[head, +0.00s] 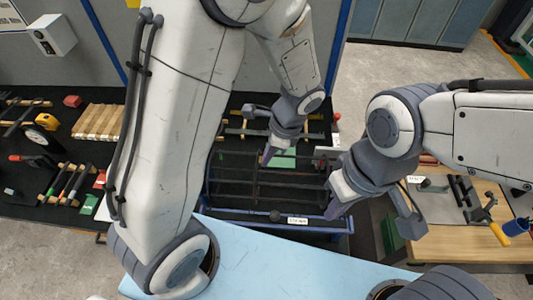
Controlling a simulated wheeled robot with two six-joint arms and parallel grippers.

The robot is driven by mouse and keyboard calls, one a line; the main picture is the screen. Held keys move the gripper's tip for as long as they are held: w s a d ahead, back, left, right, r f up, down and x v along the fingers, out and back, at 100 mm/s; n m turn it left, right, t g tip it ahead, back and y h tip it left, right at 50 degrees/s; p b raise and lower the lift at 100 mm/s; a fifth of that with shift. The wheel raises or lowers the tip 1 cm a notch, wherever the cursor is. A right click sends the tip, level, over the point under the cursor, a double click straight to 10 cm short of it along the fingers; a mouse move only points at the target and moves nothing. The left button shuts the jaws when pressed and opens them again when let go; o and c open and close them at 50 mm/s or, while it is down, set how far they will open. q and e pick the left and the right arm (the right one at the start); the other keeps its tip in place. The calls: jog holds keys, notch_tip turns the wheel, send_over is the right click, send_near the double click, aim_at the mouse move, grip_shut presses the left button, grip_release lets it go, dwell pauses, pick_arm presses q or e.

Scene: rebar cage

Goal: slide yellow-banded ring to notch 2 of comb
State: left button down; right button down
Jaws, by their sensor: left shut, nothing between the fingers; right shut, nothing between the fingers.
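A cage of dark bars (262,172) lies in a blue-edged fixture (330,226) in the middle of the head view. I cannot make out the yellow-banded ring or the comb's notches; the bars are small and partly hidden by my arms. My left gripper (268,154) is shut and empty, pointing down over the far part of the cage. My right gripper (372,218) is shut and empty at the right end of the fixture, apart from the bars as far as I can tell.
A dark bench on the left holds a slatted wooden block (97,121), a yellow tape measure (47,121) and several tools. A wooden table (455,243) with tools stands at the right. A light blue surface (270,265) lies in front.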

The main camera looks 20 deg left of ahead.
pick_arm(q)
jog(key=shift+s+a+f, duration=0.1)
jog(key=shift+s+a, duration=0.05)
jog(key=shift+a, duration=0.45)
jog(key=shift+d, duration=0.1)
